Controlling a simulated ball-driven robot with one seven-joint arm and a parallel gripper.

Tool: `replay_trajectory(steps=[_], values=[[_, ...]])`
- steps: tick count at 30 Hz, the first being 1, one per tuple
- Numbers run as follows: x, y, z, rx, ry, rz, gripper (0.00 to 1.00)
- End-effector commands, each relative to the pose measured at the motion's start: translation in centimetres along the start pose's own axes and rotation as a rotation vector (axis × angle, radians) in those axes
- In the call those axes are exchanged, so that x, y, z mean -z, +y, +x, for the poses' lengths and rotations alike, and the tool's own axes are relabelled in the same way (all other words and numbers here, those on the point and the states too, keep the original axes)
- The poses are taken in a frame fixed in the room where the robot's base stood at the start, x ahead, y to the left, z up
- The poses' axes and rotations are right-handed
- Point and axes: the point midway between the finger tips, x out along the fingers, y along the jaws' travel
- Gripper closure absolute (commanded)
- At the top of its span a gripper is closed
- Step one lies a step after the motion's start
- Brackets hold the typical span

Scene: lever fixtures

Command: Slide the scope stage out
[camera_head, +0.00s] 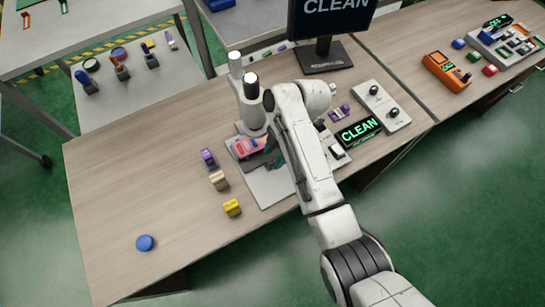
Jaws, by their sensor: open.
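The white scope (250,113) stands on the wooden bench, with a dark-topped eyepiece and a light grey base plate (270,190) in front. A small stage area with a pink-red piece (249,146) sits at the foot of its column. My gripper (273,158) is open, its dark teal fingers just right of the pink-red piece. My white arm hides the right side of the scope and part of the base plate. I cannot tell whether the fingers touch the stage.
Purple (209,158), beige (219,180) and yellow (232,207) blocks stand left of the base plate. A small green "CLEAN" display (359,131) and a knob panel (384,107) lie to the right. A monitor (328,35) stands behind. The bench's left part is mostly clear, except a blue disc (145,243).

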Motion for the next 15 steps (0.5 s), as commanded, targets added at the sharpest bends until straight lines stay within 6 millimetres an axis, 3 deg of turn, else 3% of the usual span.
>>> replay_trajectory(steps=[6,15], values=[[0.0,0.0,2.2,0.001,0.0,0.001,0.55],[0.0,0.0,2.6,0.0,0.0,0.001,0.55]])
